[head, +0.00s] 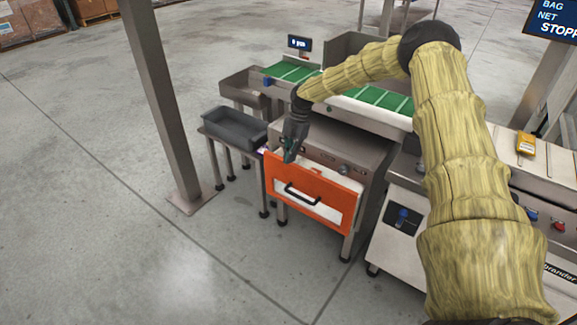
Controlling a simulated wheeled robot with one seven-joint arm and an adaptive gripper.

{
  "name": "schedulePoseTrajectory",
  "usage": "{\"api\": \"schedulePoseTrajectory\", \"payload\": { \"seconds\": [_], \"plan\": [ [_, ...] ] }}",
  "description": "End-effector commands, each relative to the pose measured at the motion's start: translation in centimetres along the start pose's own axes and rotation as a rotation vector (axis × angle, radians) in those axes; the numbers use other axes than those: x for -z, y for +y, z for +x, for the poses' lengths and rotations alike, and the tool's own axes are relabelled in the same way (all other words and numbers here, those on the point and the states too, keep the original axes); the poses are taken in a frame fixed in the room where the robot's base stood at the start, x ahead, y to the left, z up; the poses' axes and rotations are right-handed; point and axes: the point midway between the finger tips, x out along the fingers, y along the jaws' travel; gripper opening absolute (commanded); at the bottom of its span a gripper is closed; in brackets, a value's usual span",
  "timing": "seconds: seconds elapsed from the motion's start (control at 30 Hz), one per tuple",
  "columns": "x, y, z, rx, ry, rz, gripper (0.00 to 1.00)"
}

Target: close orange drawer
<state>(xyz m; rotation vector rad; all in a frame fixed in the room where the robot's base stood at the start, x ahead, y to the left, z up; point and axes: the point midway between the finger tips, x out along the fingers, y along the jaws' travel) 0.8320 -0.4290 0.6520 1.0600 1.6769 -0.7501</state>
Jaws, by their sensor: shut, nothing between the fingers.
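The orange drawer (327,191) is in the front of a grey metal cabinet (350,146) near the middle of the head view. Its orange front has a dark bar handle (302,194) and a pale panel shows around it. The front seems to stand out a little from the cabinet; how far is hard to tell. My gripper (289,156) points down at the upper left of the drawer front. Its fingers are shut and hold nothing. I cannot tell whether they touch the drawer.
A grey tray (236,127) sits on a small stand left of the cabinet. A green conveyor (380,98) runs behind. A metal post (160,95) stands at the left. A machine with knobs (398,230) stands at the right. Floor (180,260) in front is clear.

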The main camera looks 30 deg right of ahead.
Motion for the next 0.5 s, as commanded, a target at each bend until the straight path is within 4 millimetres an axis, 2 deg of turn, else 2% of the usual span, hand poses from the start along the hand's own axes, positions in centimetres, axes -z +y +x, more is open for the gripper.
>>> {"api": "schedulePoseTrajectory", "payload": {
  "seconds": [0.1,0.3,0.4,0.5],
  "plan": [
    [0.0,0.0,-1.9,-0.002,-0.001,0.000,0.00],
    [0.0,0.0,-3.5,-0.001,0.000,0.000,0.00],
    [0.4,0.1,-3.5,0.003,-0.006,-0.004,0.00],
    [1.6,0.4,-2.6,0.012,-0.029,-0.017,0.00]
  ]
}}
